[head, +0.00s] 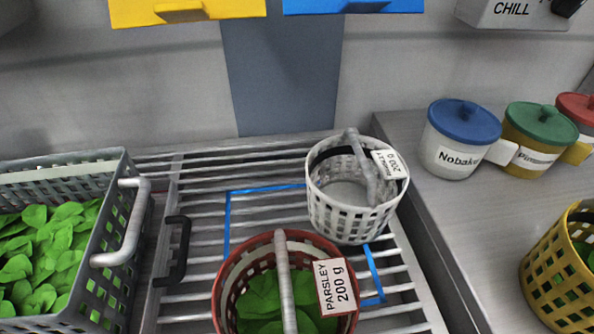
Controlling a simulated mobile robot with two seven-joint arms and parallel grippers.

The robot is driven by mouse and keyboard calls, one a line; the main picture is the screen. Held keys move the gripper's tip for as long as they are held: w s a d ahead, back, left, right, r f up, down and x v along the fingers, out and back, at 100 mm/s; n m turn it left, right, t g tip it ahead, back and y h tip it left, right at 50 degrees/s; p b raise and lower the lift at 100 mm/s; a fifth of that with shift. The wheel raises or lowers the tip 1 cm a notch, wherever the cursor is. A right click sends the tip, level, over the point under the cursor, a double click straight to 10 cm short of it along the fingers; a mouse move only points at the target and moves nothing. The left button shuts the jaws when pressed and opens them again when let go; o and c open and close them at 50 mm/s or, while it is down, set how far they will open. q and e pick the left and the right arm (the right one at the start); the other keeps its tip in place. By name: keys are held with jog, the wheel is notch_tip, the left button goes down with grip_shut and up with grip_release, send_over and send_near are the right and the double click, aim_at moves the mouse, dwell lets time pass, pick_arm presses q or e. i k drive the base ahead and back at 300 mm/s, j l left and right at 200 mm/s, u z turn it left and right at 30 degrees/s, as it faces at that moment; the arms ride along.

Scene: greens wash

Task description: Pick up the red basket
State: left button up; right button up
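The red basket (232,263) stands at the bottom middle of the head view, partly cut off by the lower edge. It holds green leaves (262,305). Its grey handle (283,270) arches over the top, and a white tag (336,288) on its right side reads "PARSLEY 200 g". It sits on a metal slatted rack (190,205), overlapping a blue outline there. Neither of my grippers is in view.
A white basket (345,212) stands just behind the red one. A grey crate of leaves (112,215) is at left, a black handle (178,250) beside it. Lidded pots (455,150) and a yellow basket (545,285) stand on the right counter.

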aim_at(325, 298)
jog(key=j+u, duration=0.15)
jog(key=u, duration=0.25)
jog(key=k+j+u, duration=0.1)
jog(key=u, duration=0.3)
jog(key=j+u, duration=0.2)
jog(key=u, duration=0.15)
jog(key=k+j+z, duration=0.1)
jog(key=z, duration=1.4)
jog(key=k+l, duration=0.05)
